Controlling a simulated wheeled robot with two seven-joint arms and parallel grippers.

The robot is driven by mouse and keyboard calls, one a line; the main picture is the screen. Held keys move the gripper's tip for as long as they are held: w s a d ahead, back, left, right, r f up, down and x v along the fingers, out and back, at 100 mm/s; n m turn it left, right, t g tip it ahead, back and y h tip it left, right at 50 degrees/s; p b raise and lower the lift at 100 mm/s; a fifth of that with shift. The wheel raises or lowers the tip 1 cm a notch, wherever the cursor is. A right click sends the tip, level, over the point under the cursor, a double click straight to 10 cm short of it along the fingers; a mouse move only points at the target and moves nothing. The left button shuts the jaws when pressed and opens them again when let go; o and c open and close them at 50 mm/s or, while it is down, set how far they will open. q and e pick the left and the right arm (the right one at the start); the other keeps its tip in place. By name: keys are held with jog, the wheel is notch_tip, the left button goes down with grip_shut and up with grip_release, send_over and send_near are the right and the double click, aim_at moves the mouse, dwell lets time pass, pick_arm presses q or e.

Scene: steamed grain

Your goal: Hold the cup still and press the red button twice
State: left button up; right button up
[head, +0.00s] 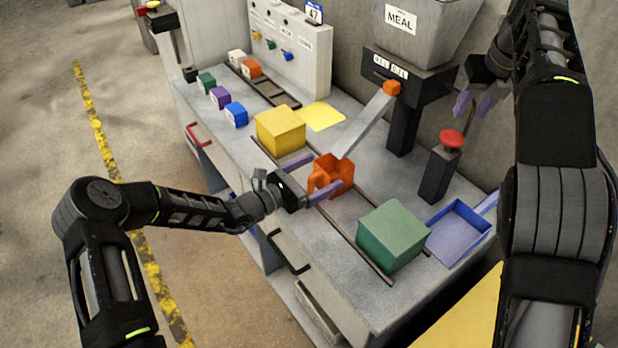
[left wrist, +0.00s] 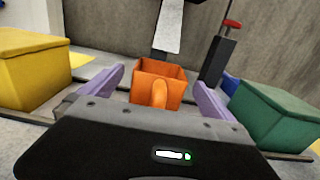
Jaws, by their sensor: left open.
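The orange cup (head: 333,172) stands upright on the rail track of the bench, under the end of a grey chute (head: 364,124). In the left wrist view the cup (left wrist: 160,84) is centred, its handle towards me. My left gripper (head: 325,170) is open, with one purple finger on each side of the cup; gaps show between fingers and cup. The red button (head: 452,138) tops a dark post right of the chute, and it also shows in the left wrist view (left wrist: 233,23). My right gripper (head: 475,103) is empty above and behind the button, its purple fingers apart.
A yellow block (head: 281,131) and a green block (head: 393,237) stand on the track either side of the cup. A blue-violet tray (head: 462,250) lies right of the green block. The meal hopper (head: 415,75) rises behind. Small coloured blocks stand at the far left.

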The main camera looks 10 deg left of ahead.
aim_at(327, 169)
pick_arm(q)
jog(key=shift+x, duration=2.05)
jog(key=shift+c, duration=0.2)
jog(key=c, duration=1.5)
jog(key=shift+o, duration=0.2)
pick_arm(e)
jog(key=shift+c, duration=0.4)
grip_shut()
